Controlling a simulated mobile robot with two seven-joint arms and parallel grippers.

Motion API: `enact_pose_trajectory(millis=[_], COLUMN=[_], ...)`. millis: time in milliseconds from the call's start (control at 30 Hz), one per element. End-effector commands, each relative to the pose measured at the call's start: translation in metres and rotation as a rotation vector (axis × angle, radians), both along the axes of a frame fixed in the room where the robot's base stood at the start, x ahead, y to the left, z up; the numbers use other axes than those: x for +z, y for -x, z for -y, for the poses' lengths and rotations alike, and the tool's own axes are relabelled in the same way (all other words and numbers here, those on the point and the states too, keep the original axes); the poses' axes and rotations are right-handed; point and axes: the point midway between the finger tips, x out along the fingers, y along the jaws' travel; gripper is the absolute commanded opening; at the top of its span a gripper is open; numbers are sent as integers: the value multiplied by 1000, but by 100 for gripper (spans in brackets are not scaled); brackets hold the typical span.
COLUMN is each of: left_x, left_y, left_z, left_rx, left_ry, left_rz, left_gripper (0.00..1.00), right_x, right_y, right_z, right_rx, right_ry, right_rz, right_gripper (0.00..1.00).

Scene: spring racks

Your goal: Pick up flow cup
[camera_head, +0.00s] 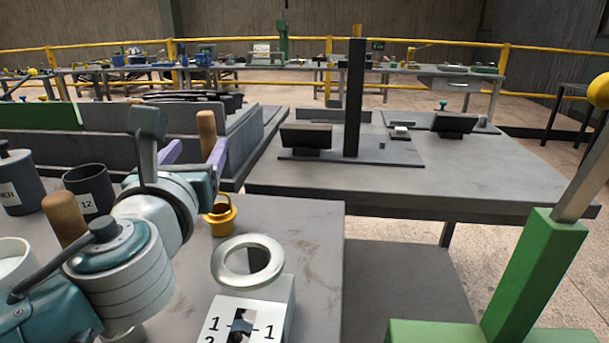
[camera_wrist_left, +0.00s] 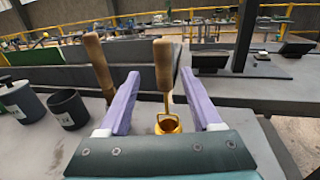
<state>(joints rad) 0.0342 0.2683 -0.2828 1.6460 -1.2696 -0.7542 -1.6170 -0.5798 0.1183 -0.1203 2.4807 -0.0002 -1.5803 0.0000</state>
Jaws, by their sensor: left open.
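The flow cup is a small yellow cup (camera_head: 220,217) with a thin stem and an upright wooden handle (camera_head: 207,132). My left gripper (camera_head: 196,152) has purple fingers and is open. The fingers (camera_wrist_left: 160,78) stand either side of the handle with gaps; whether the handle is fully between them in depth is unclear. My right gripper is not in view.
Another wooden handle (camera_wrist_left: 98,62) stands left of the left finger. Dark labelled pots (camera_head: 88,190) are at left. A metal ring (camera_head: 247,260) on a white numbered block is in front. A green lever stand (camera_head: 535,270) rises at right. Grey rack walls are behind.

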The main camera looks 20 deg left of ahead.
Motion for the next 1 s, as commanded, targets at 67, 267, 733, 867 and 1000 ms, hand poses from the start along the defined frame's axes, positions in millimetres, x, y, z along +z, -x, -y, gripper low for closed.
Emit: enact_pose_trajectory(millis=[67, 267, 733, 867, 1000], left_x=[-2, -9, -7, -7, -7], left_y=[-7, -36, -50, -49, -49], left_z=[-3, -12, -19, -19, -19], left_rx=[0, 1, 0, 0, 0], left_ry=[0, -1, 0, 0, 0], left_rz=[1, 3, 0, 0, 0], left_gripper=[66, 66, 56, 42, 26], right_x=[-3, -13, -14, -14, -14], right_y=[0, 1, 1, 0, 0], right_z=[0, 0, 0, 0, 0], right_rx=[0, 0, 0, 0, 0], right_ry=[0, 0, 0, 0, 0], right_rz=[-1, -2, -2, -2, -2], right_gripper=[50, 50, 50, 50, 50])
